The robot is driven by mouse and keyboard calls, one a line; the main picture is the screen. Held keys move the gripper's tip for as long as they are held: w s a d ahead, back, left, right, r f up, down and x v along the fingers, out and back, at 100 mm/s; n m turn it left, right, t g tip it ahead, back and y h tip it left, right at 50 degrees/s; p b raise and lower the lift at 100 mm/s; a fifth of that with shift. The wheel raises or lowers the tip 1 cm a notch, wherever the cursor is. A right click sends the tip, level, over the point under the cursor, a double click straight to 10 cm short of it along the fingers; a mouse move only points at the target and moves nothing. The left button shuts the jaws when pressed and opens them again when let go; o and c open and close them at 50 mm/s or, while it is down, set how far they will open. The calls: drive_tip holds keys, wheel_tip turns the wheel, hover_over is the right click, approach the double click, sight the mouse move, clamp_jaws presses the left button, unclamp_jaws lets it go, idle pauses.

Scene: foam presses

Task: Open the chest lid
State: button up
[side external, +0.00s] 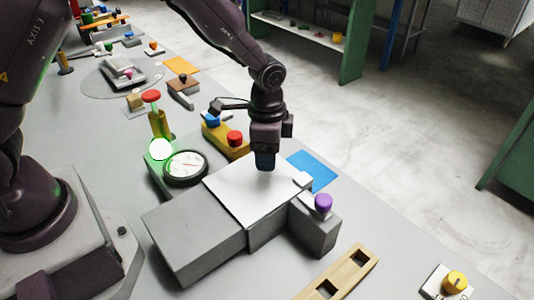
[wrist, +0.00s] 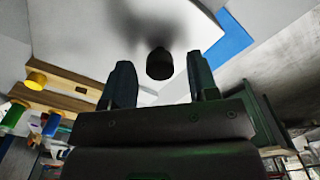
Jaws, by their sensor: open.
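The chest appears to be the grey box (side external: 188,235) in the middle of the table, with a flat white panel (side external: 240,198) on top that looks like its lid. The panel lies flat. My gripper (side external: 265,165) points down just above the panel's far part. In the wrist view the two dark fingers (wrist: 160,82) are spread apart. A short black knob (wrist: 160,64) shows beyond and between the fingertips, over the white surface (wrist: 100,30). The fingers do not visibly touch it. In the side view the knob cannot be told apart from the gripper.
A grey block with a purple knob (side external: 323,202) adjoins the box on the right. A round gauge (side external: 186,167), a red button (side external: 235,138) and a blue button (side external: 212,121) stand behind left. A blue sheet (side external: 312,170) lies behind. A slotted wooden bar (side external: 340,275) lies in front.

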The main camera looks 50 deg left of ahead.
sight(210, 203)
drive_tip(key=shift+f, duration=0.6)
clamp_jaws()
drive_tip(key=s, duration=1.4)
drive_tip(key=shift+s, duration=0.1)
unclamp_jaws()
drive_tip(key=shift+r, duration=0.15)
